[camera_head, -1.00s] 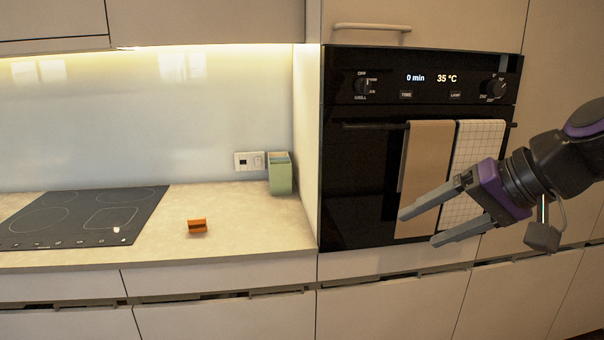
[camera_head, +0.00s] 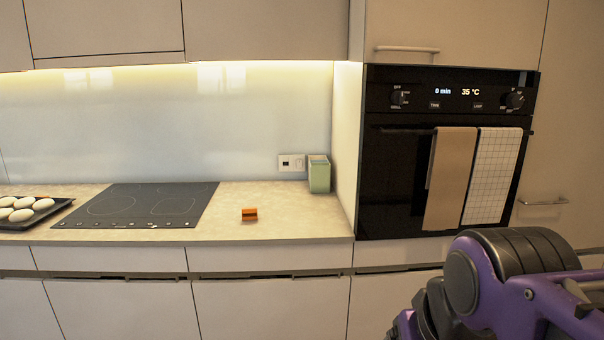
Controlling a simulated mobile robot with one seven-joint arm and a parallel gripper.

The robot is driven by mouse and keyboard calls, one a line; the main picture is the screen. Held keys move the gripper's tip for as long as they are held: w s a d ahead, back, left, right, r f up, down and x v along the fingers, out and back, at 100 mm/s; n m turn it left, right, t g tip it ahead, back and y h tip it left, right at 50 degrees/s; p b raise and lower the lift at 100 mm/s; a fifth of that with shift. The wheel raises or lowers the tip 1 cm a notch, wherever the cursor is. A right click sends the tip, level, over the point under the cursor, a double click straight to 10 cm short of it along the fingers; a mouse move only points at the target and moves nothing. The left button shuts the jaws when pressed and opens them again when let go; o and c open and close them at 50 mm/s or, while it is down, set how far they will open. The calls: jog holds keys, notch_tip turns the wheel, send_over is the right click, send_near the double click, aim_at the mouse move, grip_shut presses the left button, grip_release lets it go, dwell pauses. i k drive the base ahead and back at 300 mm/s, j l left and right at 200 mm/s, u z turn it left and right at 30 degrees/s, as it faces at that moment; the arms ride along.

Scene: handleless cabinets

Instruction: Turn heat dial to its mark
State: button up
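The black built-in oven (camera_head: 392,190) stands right of the counter. Its panel has two dark round dials: a left dial (camera_head: 398,98) with markings around it and a right dial (camera_head: 515,101), whose small numbers suggest the heat dial. The marks are too small to read surely. The display (camera_head: 457,92) between them shows "0 min" and "35 °C". My purple and black arm fills the lower right, below the oven. My gripper's fingers are not in view.
A tan towel (camera_head: 450,180) and a white checked towel (camera_head: 492,175) hang on the oven handle. A cabinet handle (camera_head: 543,202) sits right of the oven.

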aim_at(512, 100)
jog(key=z, duration=1.1)
jog(key=i+j, duration=0.1)
jog(key=i, duration=1.05)
